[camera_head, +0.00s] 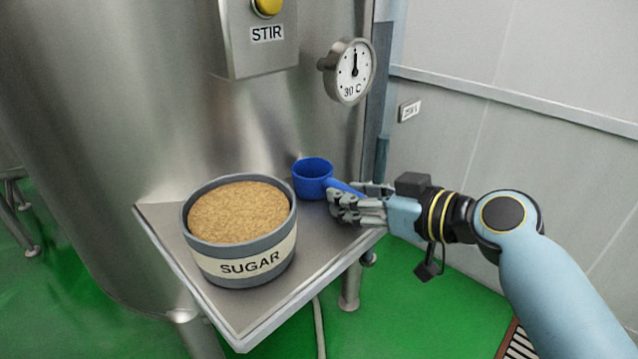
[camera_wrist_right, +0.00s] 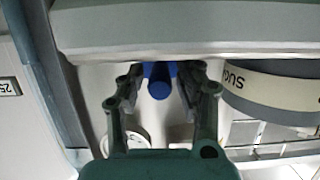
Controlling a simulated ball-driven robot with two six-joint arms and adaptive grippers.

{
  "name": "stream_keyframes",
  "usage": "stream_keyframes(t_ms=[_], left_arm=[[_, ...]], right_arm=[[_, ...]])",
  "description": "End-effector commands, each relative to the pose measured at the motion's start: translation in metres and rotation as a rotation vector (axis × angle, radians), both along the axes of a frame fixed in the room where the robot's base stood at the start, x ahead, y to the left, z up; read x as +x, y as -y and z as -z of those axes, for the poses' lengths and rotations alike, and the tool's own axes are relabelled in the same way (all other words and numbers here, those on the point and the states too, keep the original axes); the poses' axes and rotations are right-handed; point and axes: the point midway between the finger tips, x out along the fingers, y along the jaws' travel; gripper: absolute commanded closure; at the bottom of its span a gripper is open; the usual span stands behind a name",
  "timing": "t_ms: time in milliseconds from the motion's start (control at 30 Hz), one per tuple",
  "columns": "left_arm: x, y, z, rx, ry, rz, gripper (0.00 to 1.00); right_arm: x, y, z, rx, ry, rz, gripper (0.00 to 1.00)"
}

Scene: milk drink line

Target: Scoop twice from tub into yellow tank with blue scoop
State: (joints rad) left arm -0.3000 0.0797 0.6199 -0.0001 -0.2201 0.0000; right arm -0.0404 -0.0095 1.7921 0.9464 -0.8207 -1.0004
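The grey tub labelled SUGAR (camera_head: 245,266) stands on a steel shelf, filled with brown granular sugar (camera_head: 238,212). The blue scoop (camera_head: 312,182) is right of the tub, its cup upright and its handle pointing right. My right gripper (camera_head: 350,203) is at the handle, with its fingers on either side. In the right wrist view the blue handle (camera_wrist_right: 159,84) lies between the fingers of my right gripper (camera_wrist_right: 160,75), which stand apart with narrow gaps beside it. I see no sugar in the scoop. My left gripper and a yellow tank are not in view.
The steel shelf (camera_head: 240,330) juts from a large steel tank (camera_head: 120,110). Above are a STIR box (camera_head: 258,55) with a yellow button and a round dial (camera_head: 351,72). A grey wall (camera_head: 520,120) is behind my right arm. The green floor is below.

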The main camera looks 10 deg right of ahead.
Motion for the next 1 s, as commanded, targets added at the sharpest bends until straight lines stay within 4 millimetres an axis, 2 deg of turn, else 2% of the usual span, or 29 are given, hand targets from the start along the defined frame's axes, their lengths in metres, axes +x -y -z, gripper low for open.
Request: stream_keyframes(t_ms=[33, 233, 533, 1000], left_arm=[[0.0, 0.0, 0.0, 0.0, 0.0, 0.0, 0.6], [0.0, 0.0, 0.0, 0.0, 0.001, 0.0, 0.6], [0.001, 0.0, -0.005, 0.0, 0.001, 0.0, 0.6], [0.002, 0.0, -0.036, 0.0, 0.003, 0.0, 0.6]], right_arm=[[0.0, 0.0, 0.0, 0.0, 0.0, 0.0, 0.74], [0.0, 0.0, 0.0, 0.0, 0.0, 0.0, 1.0], [0.0, 0.0, -0.007, 0.0, 0.001, 0.0, 1.0], [0.0, 0.0, -0.049, 0.0, 0.002, 0.001, 1.0]])
